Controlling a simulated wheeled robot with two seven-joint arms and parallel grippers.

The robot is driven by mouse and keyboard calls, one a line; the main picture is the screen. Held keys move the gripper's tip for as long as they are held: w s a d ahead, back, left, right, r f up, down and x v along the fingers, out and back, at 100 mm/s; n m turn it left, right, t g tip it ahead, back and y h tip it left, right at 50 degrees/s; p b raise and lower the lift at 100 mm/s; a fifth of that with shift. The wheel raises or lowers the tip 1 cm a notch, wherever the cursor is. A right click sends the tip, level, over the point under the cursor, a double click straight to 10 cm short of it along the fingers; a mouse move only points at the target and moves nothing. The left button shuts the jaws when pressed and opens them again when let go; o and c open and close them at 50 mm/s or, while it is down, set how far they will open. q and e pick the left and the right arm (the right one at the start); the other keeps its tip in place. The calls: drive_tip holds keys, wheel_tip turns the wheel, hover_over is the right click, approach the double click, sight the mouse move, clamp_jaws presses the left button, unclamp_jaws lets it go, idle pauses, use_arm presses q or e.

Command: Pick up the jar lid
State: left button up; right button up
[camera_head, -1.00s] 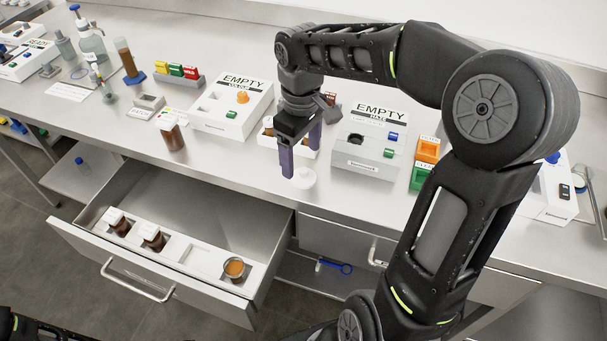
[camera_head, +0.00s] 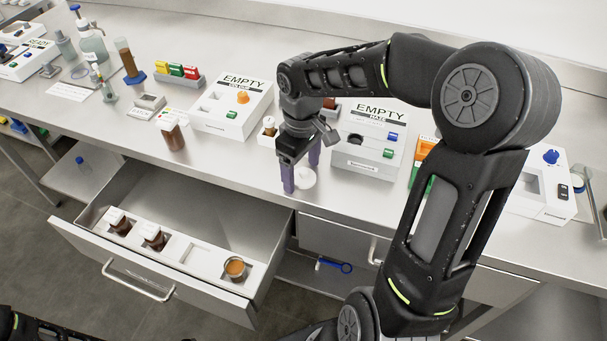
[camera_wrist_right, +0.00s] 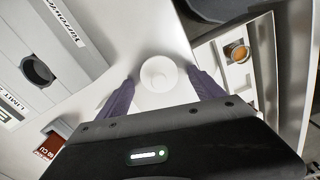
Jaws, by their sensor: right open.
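The jar lid (camera_head: 306,178) is a small white round disc with a raised knob, lying on the steel counter near its front edge. It also shows in the right wrist view (camera_wrist_right: 158,74), between the two purple fingers. My right gripper (camera_head: 301,172) is open, pointing down over the lid, with one finger on each side of it. In the right wrist view my right gripper (camera_wrist_right: 163,92) is wide apart, with a gap to the lid on both sides. The left finger partly hides the lid in the head view. My left gripper is not in view.
An open drawer (camera_head: 205,225) below the counter holds brown jars and an open jar (camera_head: 235,268) of orange-brown content. A grey EMPTY box (camera_head: 368,148) stands right of the gripper, a white EMPTY box (camera_head: 232,108) to the left. A brown jar (camera_head: 172,134) stands farther left.

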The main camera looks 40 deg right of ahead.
sight(302, 169)
drive_tip(key=shift+c, duration=0.4)
drive_tip(key=c, duration=1.3)
wheel_tip(302, 169, up, 10)
